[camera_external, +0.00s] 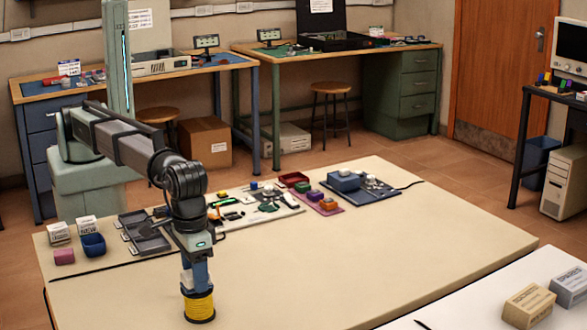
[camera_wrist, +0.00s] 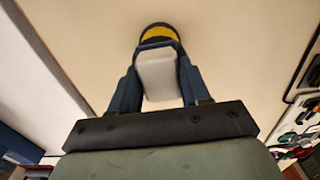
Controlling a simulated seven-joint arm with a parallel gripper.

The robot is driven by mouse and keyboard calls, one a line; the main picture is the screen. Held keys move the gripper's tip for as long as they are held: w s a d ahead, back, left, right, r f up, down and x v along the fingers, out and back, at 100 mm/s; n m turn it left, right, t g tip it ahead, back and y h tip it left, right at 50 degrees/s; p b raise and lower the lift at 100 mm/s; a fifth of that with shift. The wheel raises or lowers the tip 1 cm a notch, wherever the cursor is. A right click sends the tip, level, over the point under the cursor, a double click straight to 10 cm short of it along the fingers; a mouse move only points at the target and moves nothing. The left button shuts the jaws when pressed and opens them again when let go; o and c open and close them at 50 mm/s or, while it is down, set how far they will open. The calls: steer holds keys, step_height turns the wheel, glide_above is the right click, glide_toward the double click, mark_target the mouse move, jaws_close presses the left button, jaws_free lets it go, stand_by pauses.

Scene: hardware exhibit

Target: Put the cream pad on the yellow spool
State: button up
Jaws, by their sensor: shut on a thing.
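The yellow spool (camera_external: 199,307) stands upright on the cream table, near its front edge in the external view. Its yellow side and dark rim also show at the top of the wrist view (camera_wrist: 158,33). My gripper (camera_external: 196,279) is directly above the spool, pointing down. In the wrist view my gripper (camera_wrist: 155,80) has its two blue fingers shut on the cream pad (camera_wrist: 156,73), which looks whitish. The pad (camera_external: 187,281) shows only partly in the external view, at the spool's top. I cannot tell whether the pad touches the spool.
Behind my arm, a grey tray (camera_external: 144,232), a blue bin (camera_external: 93,245), a pink block (camera_external: 64,257) and small white boxes (camera_external: 59,232) stand on the table. Mats with small parts lie along the back. The table (camera_external: 330,250) right of the spool is clear.

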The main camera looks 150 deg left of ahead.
steer(key=shift+f, duration=0.1)
steer(key=o, duration=1)
steer(key=shift+o, duration=0.2)
step_height(320, 180, up, 12)
steer(key=shift+a, duration=0.1)
